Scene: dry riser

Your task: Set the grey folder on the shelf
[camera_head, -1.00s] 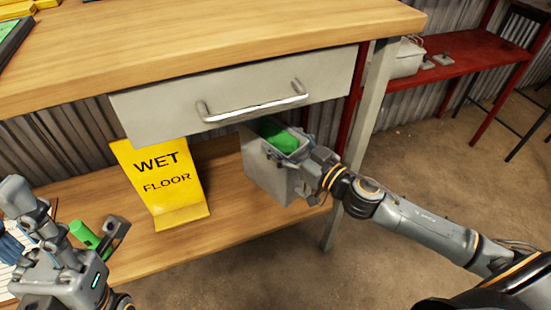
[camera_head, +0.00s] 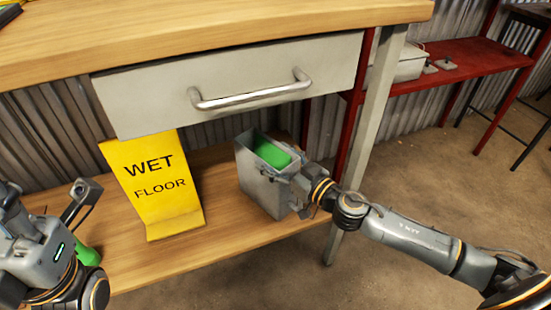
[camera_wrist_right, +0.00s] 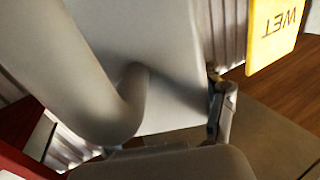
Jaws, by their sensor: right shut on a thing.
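The grey folder (camera_head: 262,184) is an upright, open-topped box file with something green (camera_head: 271,153) inside. It stands at or just over the wooden lower shelf (camera_head: 120,262) of the workbench, right of the yellow sign; I cannot tell whether its base touches. My right gripper (camera_head: 290,182) is shut on the folder's right side. In the right wrist view the folder's plain grey face (camera_wrist_right: 150,50) lies between the fingers. My left gripper (camera_head: 45,205) is at the lower left with its fingers apart, and I see nothing held in it.
A yellow wet floor sign (camera_head: 155,185) stands on the lower shelf just left of the folder. A grey drawer (camera_head: 230,85) with a bar handle hangs above. A green cylinder (camera_head: 88,256) is partly behind my left gripper. A bench leg (camera_head: 365,150) stands right of the folder.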

